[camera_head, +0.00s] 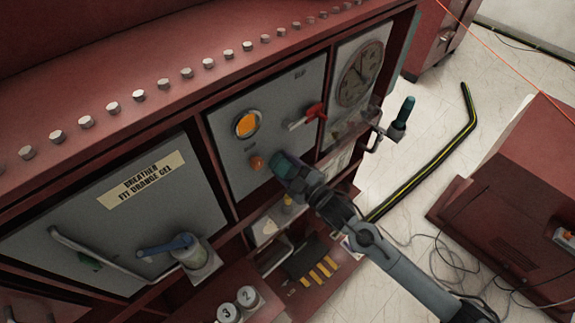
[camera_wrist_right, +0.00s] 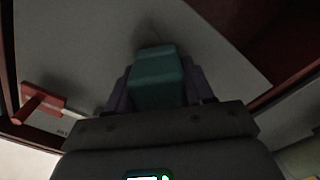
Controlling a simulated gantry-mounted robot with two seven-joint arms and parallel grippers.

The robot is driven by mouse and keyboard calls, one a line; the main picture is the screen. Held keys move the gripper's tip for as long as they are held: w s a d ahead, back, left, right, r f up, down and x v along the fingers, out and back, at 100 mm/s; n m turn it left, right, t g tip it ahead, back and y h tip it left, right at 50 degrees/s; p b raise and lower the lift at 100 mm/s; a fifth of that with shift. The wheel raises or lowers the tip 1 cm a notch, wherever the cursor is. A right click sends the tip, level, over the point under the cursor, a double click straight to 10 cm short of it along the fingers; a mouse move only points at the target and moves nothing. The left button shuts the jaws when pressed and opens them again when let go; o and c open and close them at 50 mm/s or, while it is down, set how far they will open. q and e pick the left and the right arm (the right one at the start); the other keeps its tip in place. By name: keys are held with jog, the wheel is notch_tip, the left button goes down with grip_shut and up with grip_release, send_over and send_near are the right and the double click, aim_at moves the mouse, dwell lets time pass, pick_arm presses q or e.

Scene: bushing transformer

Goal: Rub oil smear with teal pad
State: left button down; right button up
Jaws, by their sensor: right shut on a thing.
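My right gripper (camera_head: 284,169) is shut on the teal pad (camera_head: 281,164), in front of the grey middle panel (camera_head: 225,135). In the right wrist view the teal pad (camera_wrist_right: 157,78) stands between the gripper's fingers (camera_wrist_right: 157,92), its far end at or very near the grey panel face. A faint dark patch shows on the panel around the pad's far end; I cannot tell whether it is the oil smear or a shadow. My left gripper is not in view.
A dial (camera_head: 360,73) is to the right. A teal-handled tool (camera_head: 402,117) stands by the cabinet edge. Cables lie on the floor.

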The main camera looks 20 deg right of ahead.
aim_at(293, 173)
jog(key=shift+s+r, duration=0.15)
jog(key=shift+s, duration=0.1)
jog(key=p+v, duration=0.2)
jog(key=v, duration=0.2)
jog(key=shift+d, duration=0.1)
jog(key=shift+s+d+p, duration=0.25)
jog(key=shift+s+p, duration=0.15)
jog(key=shift+s, duration=0.25)
jog(key=shift+p+v, duration=0.6)
jog(key=shift+v, duration=0.3)
jog(key=shift+s+d, duration=0.2)
jog(key=shift+s, duration=0.3)
